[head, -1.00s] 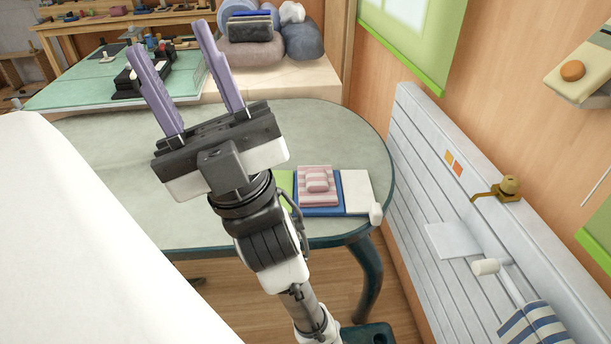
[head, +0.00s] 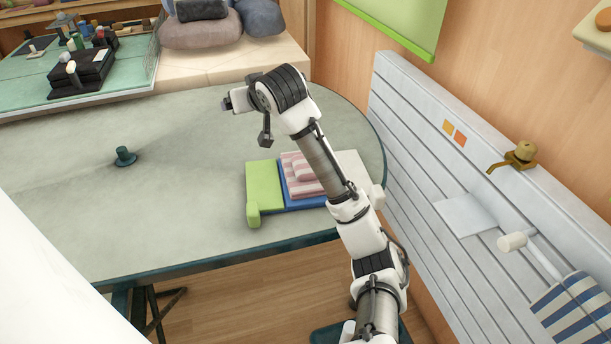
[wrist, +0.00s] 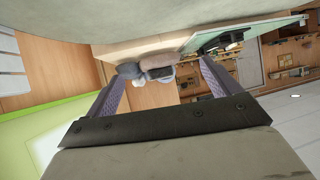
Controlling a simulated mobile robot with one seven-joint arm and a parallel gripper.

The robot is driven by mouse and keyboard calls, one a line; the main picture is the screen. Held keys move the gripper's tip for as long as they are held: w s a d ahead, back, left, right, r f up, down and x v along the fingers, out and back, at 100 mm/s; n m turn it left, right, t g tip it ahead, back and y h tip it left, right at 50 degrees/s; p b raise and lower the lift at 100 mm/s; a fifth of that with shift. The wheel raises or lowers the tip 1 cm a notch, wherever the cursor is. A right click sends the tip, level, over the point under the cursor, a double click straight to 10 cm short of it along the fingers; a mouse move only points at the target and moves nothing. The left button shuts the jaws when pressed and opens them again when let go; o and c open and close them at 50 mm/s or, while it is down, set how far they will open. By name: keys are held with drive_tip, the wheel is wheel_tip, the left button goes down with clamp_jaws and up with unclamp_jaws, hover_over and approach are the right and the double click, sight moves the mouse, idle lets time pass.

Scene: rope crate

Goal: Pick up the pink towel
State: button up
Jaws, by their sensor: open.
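The pink towel (head: 297,172) is folded, with pink and white stripes. In the head view it lies on a blue folded item (head: 293,199) near the right end of the oval table (head: 190,205). My forearm crosses in front of its right part. My gripper (head: 225,104) is above the table, up and left of the towel, and points left; its fingers are mostly hidden there. In the wrist view my gripper (wrist: 160,84) has its two purple fingers wide apart with nothing between them. The towel is not visible in the wrist view.
A green item (head: 263,183) lies left of the towel, with a pale one partly behind my arm. A small dark teal knob (head: 124,156) stands on the left of the table. A slatted white panel (head: 440,160) rises on the right. The table's middle is clear.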

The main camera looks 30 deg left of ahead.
drive_tip(key=w+d+f+m+g+h+b, duration=0.1)
drive_tip(key=w+d+f+h, duration=0.25)
drive_tip(key=d, duration=0.25)
drive_tip(key=w+d+f+m+g+h, duration=0.2)
drive_tip(key=d+f+h, duration=0.2)
drive_tip(key=d+f, duration=0.15)
drive_tip(key=x, duration=0.7)
drive_tip(key=shift+w+d, duration=0.1)
drive_tip(key=shift+d, duration=0.15)
drive_tip(key=shift+y, duration=0.25)
drive_tip(key=shift+x, duration=2.9)
drive_tip(key=shift+w, duration=0.15)
drive_tip(key=shift+f+p, duration=0.2)
drive_tip(key=shift+p, duration=0.3)
drive_tip(key=c, duration=1.4)
